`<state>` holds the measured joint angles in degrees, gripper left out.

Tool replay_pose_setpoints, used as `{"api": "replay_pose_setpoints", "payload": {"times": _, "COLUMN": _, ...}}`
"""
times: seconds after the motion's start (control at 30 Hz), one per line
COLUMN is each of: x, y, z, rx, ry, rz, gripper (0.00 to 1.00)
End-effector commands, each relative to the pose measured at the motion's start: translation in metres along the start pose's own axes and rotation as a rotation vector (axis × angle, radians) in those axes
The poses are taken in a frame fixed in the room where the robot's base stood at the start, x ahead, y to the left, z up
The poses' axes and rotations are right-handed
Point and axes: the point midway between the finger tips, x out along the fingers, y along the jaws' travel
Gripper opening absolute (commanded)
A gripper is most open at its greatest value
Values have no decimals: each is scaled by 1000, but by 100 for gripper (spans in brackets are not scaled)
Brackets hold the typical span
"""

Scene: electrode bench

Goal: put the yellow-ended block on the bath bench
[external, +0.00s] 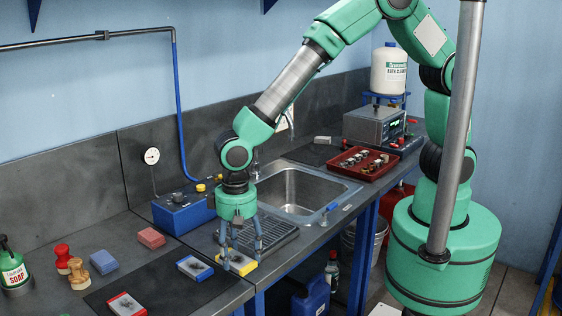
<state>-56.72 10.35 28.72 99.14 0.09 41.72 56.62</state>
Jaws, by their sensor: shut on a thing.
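The yellow-ended block (239,263) is a pale block with a dark patch on top and yellow at its end. My gripper (242,263) points down over it and is shut on it, with one finger on each side. The block is low, at the right part of the black mat (160,283); I cannot tell whether it touches the mat or is just above it. The bench (118,236) is a dark worktop along the wall. Which part of it is the bath bench is not marked.
A blue-ended block (195,268) and a red-ended block (127,304) lie on the mat to the left. A ridged drainer (277,237) and sink (298,192) are behind.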

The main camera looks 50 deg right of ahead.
Motion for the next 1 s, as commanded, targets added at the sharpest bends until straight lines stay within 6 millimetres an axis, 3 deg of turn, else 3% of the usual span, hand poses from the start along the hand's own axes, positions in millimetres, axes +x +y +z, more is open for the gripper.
{"api": "replay_pose_setpoints", "payload": {"times": 0.57, "x": 2, "y": -7, "z": -5, "rx": 0, "ry": 1, "rz": -2, "gripper": 6}}
{"api": "replay_pose_setpoints", "payload": {"times": 1.0, "x": 7, "y": -54, "z": -39, "rx": 0, "ry": 2, "rz": -3, "gripper": 6}}
